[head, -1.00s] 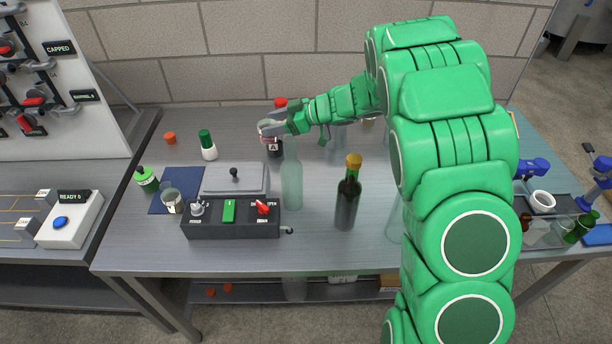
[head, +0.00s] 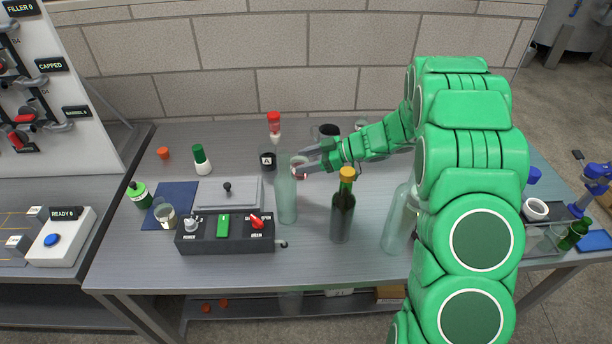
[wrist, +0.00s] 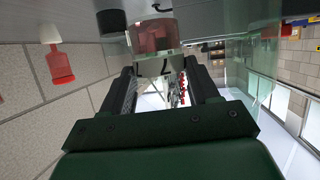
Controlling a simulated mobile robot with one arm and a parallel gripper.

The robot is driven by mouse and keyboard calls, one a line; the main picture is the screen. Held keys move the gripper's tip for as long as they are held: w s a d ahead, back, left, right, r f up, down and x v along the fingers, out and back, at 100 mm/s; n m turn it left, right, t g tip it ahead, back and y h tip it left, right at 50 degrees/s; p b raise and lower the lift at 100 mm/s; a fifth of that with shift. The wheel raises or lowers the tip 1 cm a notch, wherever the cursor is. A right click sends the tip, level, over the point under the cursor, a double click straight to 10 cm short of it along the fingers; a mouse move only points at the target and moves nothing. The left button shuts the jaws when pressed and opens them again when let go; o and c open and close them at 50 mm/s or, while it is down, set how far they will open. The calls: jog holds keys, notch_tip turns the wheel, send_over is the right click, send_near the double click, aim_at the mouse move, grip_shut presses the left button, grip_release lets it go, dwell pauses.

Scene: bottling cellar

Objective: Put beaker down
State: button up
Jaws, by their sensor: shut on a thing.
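My gripper (head: 303,168) is shut on a small clear glass beaker (head: 299,163) and holds it over the back middle of the table. In the wrist view the beaker (wrist: 153,40) sits between the fingertips, with reddish contents inside. In the head view the fingers partly hide it, and the gap between its base and the table cannot be judged.
The black jar marked A (head: 268,162) and a red-capped bottle (head: 274,128) stand left of the beaker. A clear bottle (head: 287,200) stands just in front, and a dark gold-topped bottle (head: 343,215) to the right.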

jog(key=shift+f, duration=2.75)
jog(key=shift+f, duration=0.1)
jog(key=o, duration=1.1)
jog(key=shift+v, duration=6.05)
